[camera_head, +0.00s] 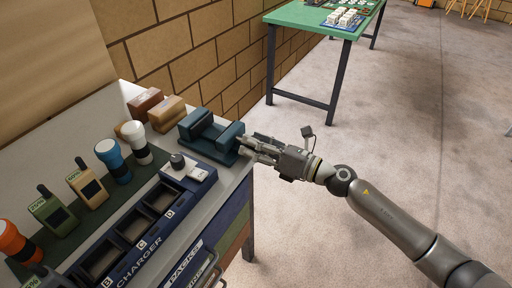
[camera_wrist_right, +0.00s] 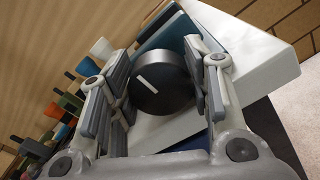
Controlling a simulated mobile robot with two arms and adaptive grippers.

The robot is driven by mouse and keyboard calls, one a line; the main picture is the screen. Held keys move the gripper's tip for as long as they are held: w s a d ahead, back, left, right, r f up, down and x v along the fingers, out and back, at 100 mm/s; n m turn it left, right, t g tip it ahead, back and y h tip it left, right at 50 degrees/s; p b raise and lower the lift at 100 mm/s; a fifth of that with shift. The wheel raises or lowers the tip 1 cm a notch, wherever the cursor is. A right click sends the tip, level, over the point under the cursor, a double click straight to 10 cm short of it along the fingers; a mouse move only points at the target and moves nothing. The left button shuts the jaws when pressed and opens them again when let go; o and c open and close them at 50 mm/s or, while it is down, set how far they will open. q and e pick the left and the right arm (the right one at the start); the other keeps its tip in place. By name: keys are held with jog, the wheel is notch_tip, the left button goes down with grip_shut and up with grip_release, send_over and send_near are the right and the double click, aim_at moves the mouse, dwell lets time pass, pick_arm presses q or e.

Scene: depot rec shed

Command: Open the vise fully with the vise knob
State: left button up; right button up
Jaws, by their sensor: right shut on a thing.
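The teal vise (camera_head: 226,137) sits at the right end of the bench, with a gap showing between its two jaws. My right gripper (camera_head: 247,146) reaches in from the right at the vise's near right end. In the right wrist view, the vise knob (camera_wrist_right: 172,95) is a dark round disc with a short white line on its face. The fingers of my right gripper (camera_wrist_right: 160,90) stand on both sides of the knob and are shut on it. In the head view the gripper hides the knob. My left gripper is not in view.
The bench (camera_head: 225,180) also holds a charger rack (camera_head: 128,238), radios (camera_head: 52,212), flashlights (camera_head: 113,160) and brown and tan blocks (camera_head: 166,113). A brick wall (camera_head: 190,50) stands behind. A green table (camera_head: 310,18) is farther back. The floor on the right is clear.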

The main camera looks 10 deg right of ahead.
dwell(0.4)
jog(key=o, duration=1)
jog(key=v, duration=1.2)
